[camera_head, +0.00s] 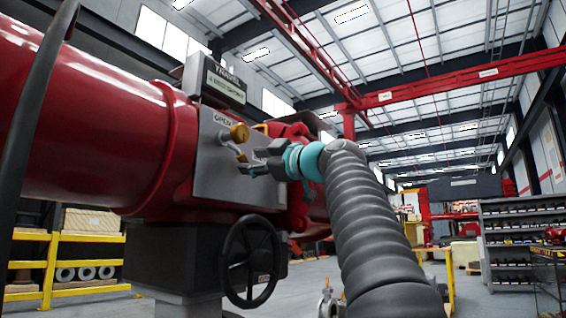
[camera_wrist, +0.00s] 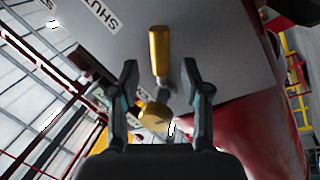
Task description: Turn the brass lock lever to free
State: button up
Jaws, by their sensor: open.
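A grey actuator panel (camera_head: 213,165) stands on the red valve body. In the wrist view a brass bar-shaped handle (camera_wrist: 159,52) sticks out from this panel, just beyond the fingertips, and a rounder brass piece (camera_wrist: 153,115) lies nearer the palm. I cannot tell for sure which is the lock lever. In the head view a brass knob (camera_head: 239,132) shows above my gripper (camera_head: 250,160). My gripper is open at the panel, its two fingers (camera_wrist: 159,76) on either side of the brass parts. No firm contact shows. The fingers partly hide the lower brass part in the head view.
A black handwheel (camera_head: 250,262) hangs below the panel. A display box (camera_head: 222,82) sits above it, and a SHUT label (camera_wrist: 102,14) is on the panel. The red cylinder (camera_head: 85,110) fills the left side. Yellow rails and shelves stand farther off.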

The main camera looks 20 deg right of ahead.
jog(key=v, duration=0.9)
jog(key=shift+s+d, duration=0.15)
jog(key=shift+s, duration=0.15)
